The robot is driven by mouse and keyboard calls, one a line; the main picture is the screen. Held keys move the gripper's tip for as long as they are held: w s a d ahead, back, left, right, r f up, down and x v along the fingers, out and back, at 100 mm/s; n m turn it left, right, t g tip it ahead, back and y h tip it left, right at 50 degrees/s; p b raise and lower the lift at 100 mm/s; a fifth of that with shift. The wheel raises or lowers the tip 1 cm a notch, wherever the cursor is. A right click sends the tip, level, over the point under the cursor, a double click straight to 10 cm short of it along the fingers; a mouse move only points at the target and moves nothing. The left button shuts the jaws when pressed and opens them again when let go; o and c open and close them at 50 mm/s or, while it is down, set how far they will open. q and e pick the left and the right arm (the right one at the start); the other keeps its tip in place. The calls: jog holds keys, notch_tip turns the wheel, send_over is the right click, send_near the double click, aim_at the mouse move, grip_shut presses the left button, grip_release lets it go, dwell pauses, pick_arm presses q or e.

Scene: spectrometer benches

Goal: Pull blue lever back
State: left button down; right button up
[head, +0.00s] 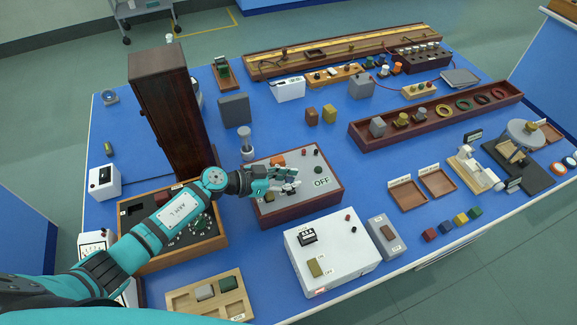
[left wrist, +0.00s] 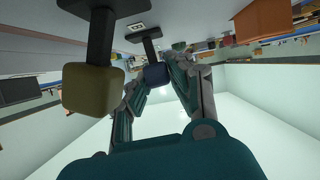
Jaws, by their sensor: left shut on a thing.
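My left gripper (head: 290,180) reaches over the red-brown box with a grey top (head: 312,203). In the left wrist view, its two fingers (left wrist: 160,80) are shut on the blue knob (left wrist: 156,74) of the blue lever, whose dark stem (left wrist: 150,48) rises behind it. A second lever with a yellow knob (left wrist: 93,90) stands beside it, apart from the fingers. The box top carries an OFF label (head: 322,182) and an orange part (head: 278,160). In the head view, the fingers hide the blue knob. My right gripper is not in view.
A tall dark wooden cabinet (head: 172,105) stands behind my left arm. A white instrument box (head: 330,255) is in front of the lever box, and a glass-topped jar (head: 246,140) is just behind it. Two small brown trays (head: 437,181) lie to the right on the blue bench.

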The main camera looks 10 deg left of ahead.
pick_arm(q)
jog(key=shift+s+d+r+m+t+p, duration=0.1)
jog(key=shift+s+d+m+t+p, duration=0.1)
jog(key=shift+s+m+t+p, duration=0.3)
jog(key=shift+s+d+m+t+p, duration=0.1)
jog(key=shift+d+m+p, duration=0.15)
jog(key=shift+p, duration=0.45)
jog(key=shift+s+f+m+y, duration=0.2)
jog(key=shift+m+y, duration=0.2)
jog(key=shift+m, duration=0.15)
jog(key=shift+s+d+f+m+t+p, duration=0.2)
jog(key=shift+s+d+m+t+p, duration=0.15)
jog(key=shift+m+t+p, duration=0.2)
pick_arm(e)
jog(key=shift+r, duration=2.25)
pick_arm(q)
jog(key=c, duration=1.2)
grip_release()
jog(key=shift+a, duration=0.1)
jog(key=shift+o, duration=0.2)
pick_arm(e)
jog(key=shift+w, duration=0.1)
pick_arm(q)
jog(key=v, duration=1.2)
jog(key=shift+s+r, duration=0.1)
